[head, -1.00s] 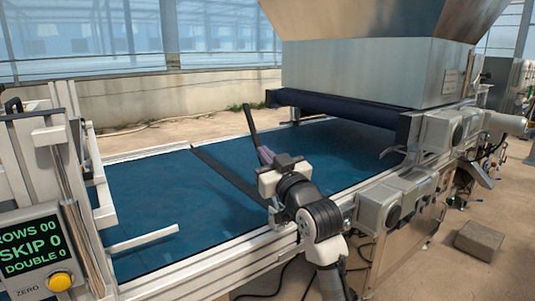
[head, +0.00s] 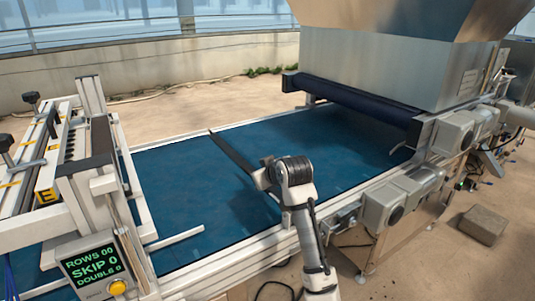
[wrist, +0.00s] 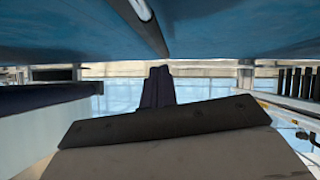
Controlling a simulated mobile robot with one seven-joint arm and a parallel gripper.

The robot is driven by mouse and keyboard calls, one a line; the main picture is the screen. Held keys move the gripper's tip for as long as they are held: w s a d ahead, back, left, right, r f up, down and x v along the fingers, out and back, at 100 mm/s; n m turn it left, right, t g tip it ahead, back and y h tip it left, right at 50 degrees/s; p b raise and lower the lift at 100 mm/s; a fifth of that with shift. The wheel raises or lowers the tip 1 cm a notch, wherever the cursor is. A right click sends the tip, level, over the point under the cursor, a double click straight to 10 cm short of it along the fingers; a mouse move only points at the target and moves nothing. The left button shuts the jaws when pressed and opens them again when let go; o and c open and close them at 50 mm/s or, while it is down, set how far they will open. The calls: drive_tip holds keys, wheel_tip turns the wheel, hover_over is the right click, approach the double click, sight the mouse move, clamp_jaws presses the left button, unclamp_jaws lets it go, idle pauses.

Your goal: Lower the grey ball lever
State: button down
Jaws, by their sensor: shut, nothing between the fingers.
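I cannot pick out a grey ball lever for certain in either view. Two dark-knobbed handles, one farther back (head: 31,97) and one nearer (head: 6,142), stand on the frame at the left of the head view; both knobs look black rather than grey. My gripper (wrist: 157,86) is shut and empty in the wrist view, with its dark fingers together. In the head view my arm's wrist is over the near side of the blue belt, right of those handles and well apart from them. The fingers are mostly hidden there by the wrist.
The blue belt (head: 330,135) runs across the middle, with a dark bar (head: 232,152) over it. A metal hopper (head: 385,70) stands at the back right. A counter display (head: 92,262) with a yellow button (head: 118,287) is at the front left. Grey boxes (head: 388,203) line the near rail.

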drive_tip(key=shift+w+a+f+g+h+p, duration=0.15)
drive_tip(key=shift+w+f+g+h+p, duration=0.15)
drive_tip(key=shift+f+g+p, duration=0.3)
drive_tip(key=shift+w+a+f+g+h+p, duration=0.15)
drive_tip(key=shift+f+g+h+p, duration=0.35)
drive_tip(key=shift+p, duration=0.3)
drive_tip(key=shift+f+p, duration=0.35)
drive_tip(key=shift+f, duration=0.25)
drive_tip(key=shift+f+g, duration=0.2)
drive_tip(key=shift+g, duration=0.1)
drive_tip(key=shift+r, duration=0.1)
drive_tip(key=w+a+r+p+v, duration=0.1)
drive_tip(key=v, duration=1.2)
drive_tip(key=shift+a+r+p, duration=0.2)
drive_tip(key=shift+r+p, duration=0.15)
drive_tip(key=shift+r, duration=0.05)
